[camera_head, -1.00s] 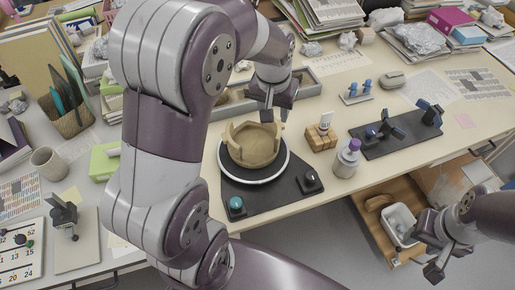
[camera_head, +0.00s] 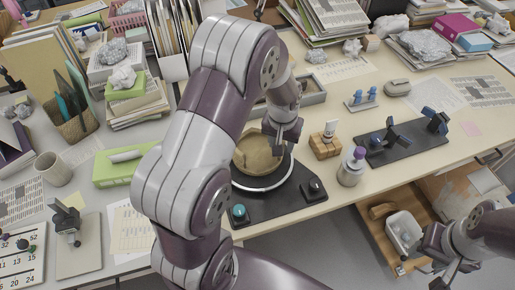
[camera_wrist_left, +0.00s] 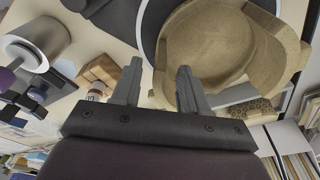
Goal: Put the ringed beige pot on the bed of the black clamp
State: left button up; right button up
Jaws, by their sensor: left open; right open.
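The beige pot (camera_head: 252,150) has a jagged, uneven rim. It stands on a round turntable with a white edge (camera_head: 262,187), partly hidden by my left arm. In the left wrist view the open pot (camera_wrist_left: 205,45) fills the upper right. My left gripper (camera_head: 283,132) is open at the pot's right side. In the wrist view one finger of the left gripper (camera_wrist_left: 159,78) overlaps the pot and the other is beside it; contact cannot be told. The black clamp (camera_head: 402,140) with blue jaws lies to the right. My right gripper (camera_head: 447,268) is open, low right.
A teal knob (camera_head: 239,212) and a black knob (camera_head: 314,189) sit on the turntable's base. A grey tray (camera_head: 312,90) lies behind.

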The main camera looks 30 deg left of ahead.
pick_arm(q)
jog(key=shift+s, duration=0.1)
grip_shut()
jog(key=shift+r, duration=0.15)
dwell(1.0)
